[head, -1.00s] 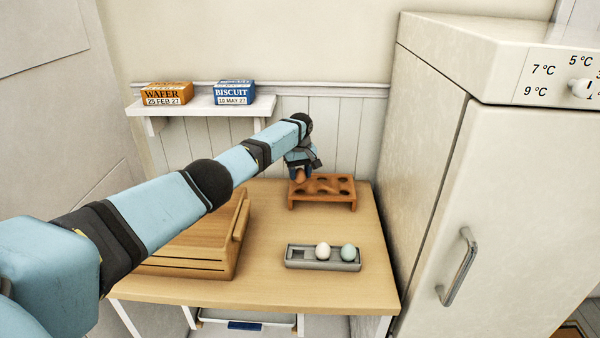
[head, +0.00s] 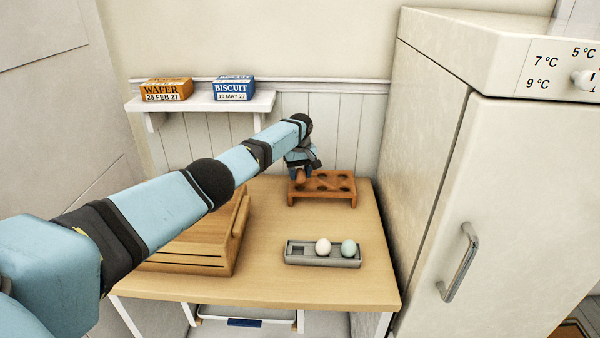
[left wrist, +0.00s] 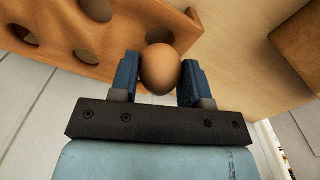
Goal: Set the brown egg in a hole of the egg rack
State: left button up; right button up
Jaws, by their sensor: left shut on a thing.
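The brown egg (left wrist: 160,68) sits between the two blue fingers of my left gripper (left wrist: 158,80), which is shut on it. In the head view my left gripper (head: 300,171) is at the back of the table, over the left end of the egg rack, with the egg (head: 299,175) just showing below it. The egg rack (head: 335,200) is an orange-brown wooden block with several round holes. It also shows in the left wrist view (left wrist: 135,22), beside and beyond the egg. I cannot tell whether the egg touches the rack. My right gripper is not in view.
A grey tray (head: 295,261) with a white egg (head: 323,246) and a pale blue egg (head: 348,248) stands in front of the rack. A wooden box (head: 190,255) stands at the left. A fridge (head: 470,200) borders the table's right side. A shelf (head: 200,103) holds two boxes.

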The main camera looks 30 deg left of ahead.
pick_arm(q)
jog(key=shift+f, duration=0.5)
jog(key=shift+f+b, duration=0.5)
jog(key=shift+b, duration=0.1)
jog(key=shift+f, duration=0.4)
dwell(0.4)
jog(key=o, duration=0.7)
